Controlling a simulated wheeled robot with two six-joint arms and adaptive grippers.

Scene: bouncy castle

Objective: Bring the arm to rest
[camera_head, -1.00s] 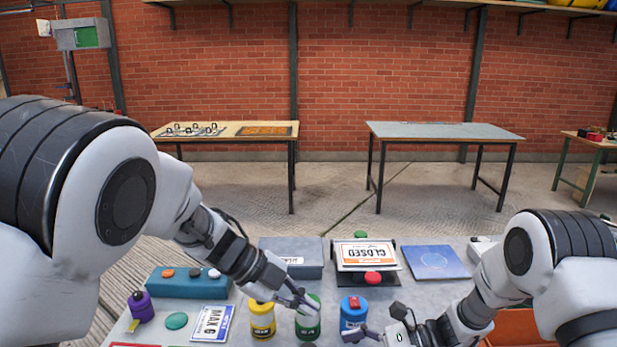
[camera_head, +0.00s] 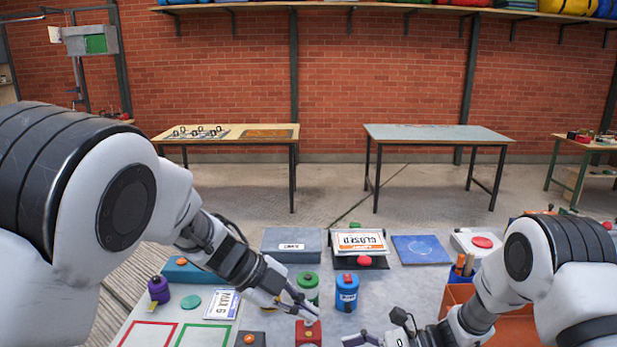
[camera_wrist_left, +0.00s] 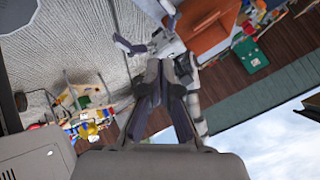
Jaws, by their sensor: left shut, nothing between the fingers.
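My left arm comes in from the left, with its gripper (camera_head: 308,311) over the workbench (camera_head: 180,300). The fingers are shut with nothing between them; the left wrist view shows them together as well (camera_wrist_left: 162,88). In the head view the fingertips overlap the top of a red block (camera_head: 308,335); I cannot tell whether they touch it. My right gripper (camera_head: 374,329) is low in the head view, its fingers apart and empty. It also shows at the top of the left wrist view (camera_wrist_left: 148,28).
Close to the left fingers are a green canister (camera_head: 308,283), a blue canister (camera_head: 346,292) and a partly hidden yellow one. An orange bin (camera_head: 460,293) is beside my right arm.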

